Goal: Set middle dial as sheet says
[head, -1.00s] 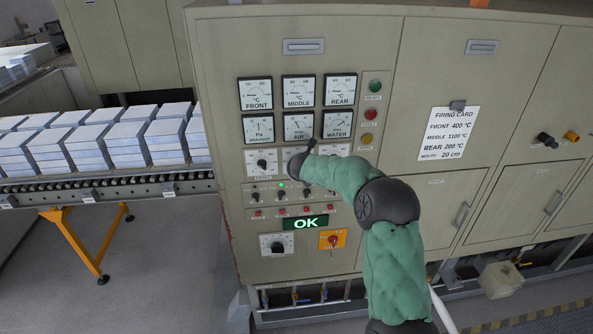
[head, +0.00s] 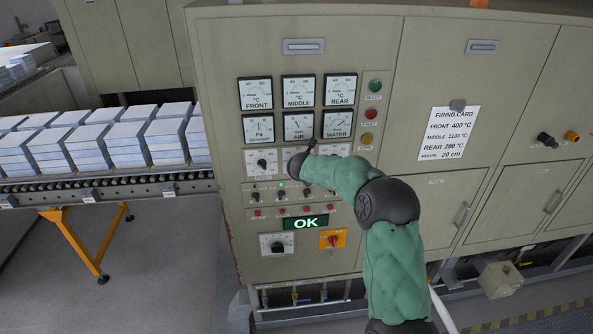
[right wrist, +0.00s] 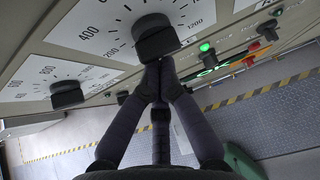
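The firing card (head: 447,135) on the cabinet reads FRONT 400 °C, MIDDLE 1100 °C, REAR 200 °C. In the head view my right arm's dark wrist is in front of the middle dial and hides most of it. In the right wrist view the dial's black knob (right wrist: 155,38) sits on a white scale with numbers up to 1200. My right gripper (right wrist: 160,72) has its fingers together at the knob's lower edge, not around it. I cannot tell whether they touch it or where the knob points. The left gripper is not in view.
The front dial (head: 262,163) is left of my right wrist. The MIDDLE meter (head: 299,90) is above. Small knobs and red buttons lie below, with a lit OK display (head: 306,223) and a red-orange switch (head: 332,239). A roller conveyor (head: 110,187) stands at left.

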